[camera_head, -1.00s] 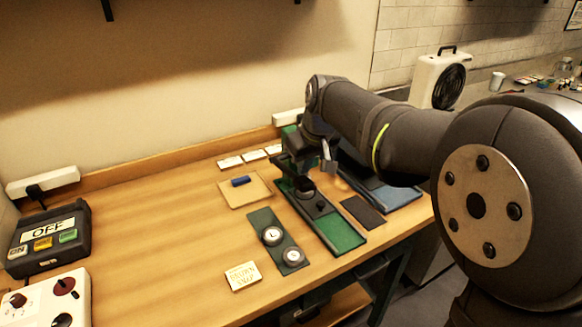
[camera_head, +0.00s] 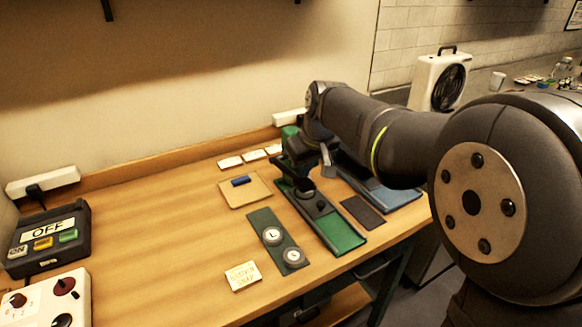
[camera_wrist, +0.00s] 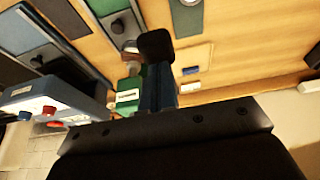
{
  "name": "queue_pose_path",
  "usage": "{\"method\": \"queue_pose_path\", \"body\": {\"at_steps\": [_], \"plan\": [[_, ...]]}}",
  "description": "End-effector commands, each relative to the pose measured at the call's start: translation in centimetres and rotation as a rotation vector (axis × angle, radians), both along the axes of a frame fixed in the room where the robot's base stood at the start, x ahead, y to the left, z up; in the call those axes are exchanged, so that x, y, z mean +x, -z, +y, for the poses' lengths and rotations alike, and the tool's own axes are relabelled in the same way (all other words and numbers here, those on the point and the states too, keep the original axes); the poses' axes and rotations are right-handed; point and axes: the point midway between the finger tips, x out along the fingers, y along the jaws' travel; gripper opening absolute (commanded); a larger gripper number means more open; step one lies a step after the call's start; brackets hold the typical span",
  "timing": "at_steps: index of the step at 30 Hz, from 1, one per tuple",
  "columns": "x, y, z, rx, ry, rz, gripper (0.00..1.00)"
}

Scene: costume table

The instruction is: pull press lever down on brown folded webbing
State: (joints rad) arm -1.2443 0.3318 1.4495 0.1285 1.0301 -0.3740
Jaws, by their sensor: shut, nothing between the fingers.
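The press stands on a long base with a green front plate (camera_head: 340,232) at the right of the table. Its upper part is largely behind my arm, and I cannot make out its lever clearly. A round dark part (camera_head: 304,188) sits low on the base. I cannot pick out brown folded webbing in either view. My gripper (camera_head: 326,160) is at the press's upper part, above the base; whether it touches the lever is hidden. In the wrist view its shut, dark fingertip (camera_wrist: 155,45) shows over the table, with nothing seen held.
Left of the press lie a dark green strip with two round weights (camera_head: 272,236), a tan board with a blue roll (camera_head: 241,181) and a lettered card (camera_head: 243,276). A dark mat (camera_head: 363,211) and a blue-based device (camera_head: 395,196) are to the right. The table's left middle is clear.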

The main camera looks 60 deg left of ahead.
Motion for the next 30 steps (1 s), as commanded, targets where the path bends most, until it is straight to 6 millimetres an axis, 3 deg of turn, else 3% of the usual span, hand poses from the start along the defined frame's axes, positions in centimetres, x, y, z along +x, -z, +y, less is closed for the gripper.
{"method": "queue_pose_path", "body": {"at_steps": [30], "plan": [[0.0,3.9,-0.1,0.0,0.0,0.0,0.0]]}}
